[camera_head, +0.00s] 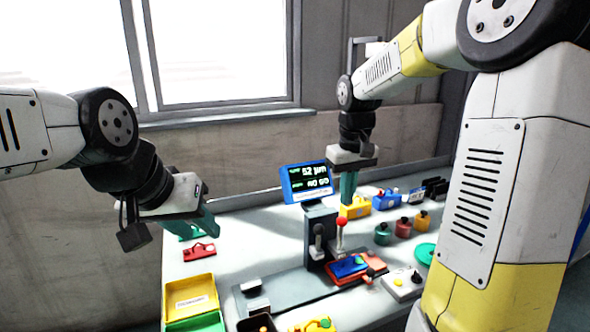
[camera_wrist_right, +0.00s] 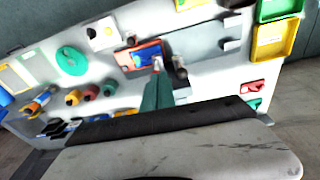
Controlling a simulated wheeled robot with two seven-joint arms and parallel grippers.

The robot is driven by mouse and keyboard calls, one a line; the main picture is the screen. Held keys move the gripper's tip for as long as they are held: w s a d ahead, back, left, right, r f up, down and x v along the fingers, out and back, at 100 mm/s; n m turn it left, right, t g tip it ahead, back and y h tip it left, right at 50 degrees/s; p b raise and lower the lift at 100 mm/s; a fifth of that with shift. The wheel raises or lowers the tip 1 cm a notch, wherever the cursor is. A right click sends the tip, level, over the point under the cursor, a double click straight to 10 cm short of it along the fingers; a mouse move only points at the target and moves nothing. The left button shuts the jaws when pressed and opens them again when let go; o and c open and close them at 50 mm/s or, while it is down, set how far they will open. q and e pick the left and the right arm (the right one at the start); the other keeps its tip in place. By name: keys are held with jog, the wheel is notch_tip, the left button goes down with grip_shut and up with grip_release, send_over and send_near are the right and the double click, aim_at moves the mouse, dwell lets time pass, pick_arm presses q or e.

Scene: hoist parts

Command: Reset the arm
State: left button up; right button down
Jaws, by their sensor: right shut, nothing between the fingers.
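My left gripper (camera_head: 208,222) is over the table's left end, tilted down to the right. Its teal fingers are seen partly from the side, so I cannot tell whether they are open. No object shows in its fingers.
A joystick with a red knob (camera_head: 341,222) stands beside the display post. A yellow bin (camera_head: 190,296) is at front left. A red part (camera_head: 199,252) lies near my left gripper. Blue and red parts (camera_head: 350,267) lie in front of the post. Several coloured parts stand at the right.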

jog(key=s+a+r+m+t+y, duration=0.1)
jog(key=s+r+t, duration=0.1)
jog(key=s, duration=0.7)
jog(key=s+r+m+t+y, duration=0.1)
jog(key=s+r+t, duration=0.1)
jog(key=s, duration=0.8)
jog(key=shift+s+a+r+m+t, duration=0.25)
jog(key=shift+a+r+m+t, duration=0.15)
jog(key=shift+t, duration=0.1)
dwell(0.4)
